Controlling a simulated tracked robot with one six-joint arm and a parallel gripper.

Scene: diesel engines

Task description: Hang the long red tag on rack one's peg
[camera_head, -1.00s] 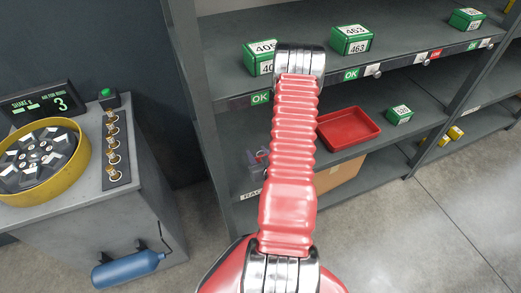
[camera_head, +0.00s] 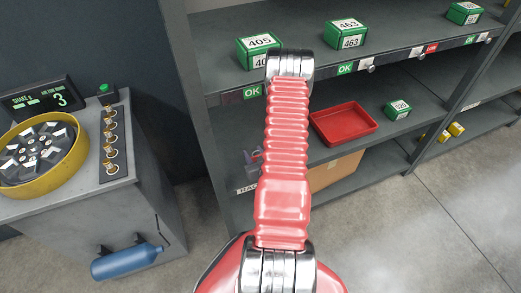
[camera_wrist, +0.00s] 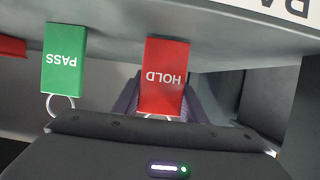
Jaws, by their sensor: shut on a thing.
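In the wrist view a red tag (camera_wrist: 164,78) with the word HOLD upside down is between the dark purplish fingers of my gripper (camera_wrist: 162,98), which is shut on it. The tag's ring shows only in part, at its lower end. The fingertips are mostly hidden behind the tag. A green PASS tag (camera_wrist: 63,60) with a ring is to the left, apart from the red one. The end of another red thing (camera_wrist: 12,47) shows at the left edge. I cannot make out the peg. In the head view my arm hides most of the gripper area.
A grey shelf rack (camera_head: 190,85) holds green boxes (camera_head: 259,50) and a red tray (camera_head: 343,124). A cardboard box (camera_head: 335,172) sits low behind my arm. A shaker bench (camera_head: 70,203) with a blue cylinder (camera_head: 127,262) stands left. The floor at right is clear.

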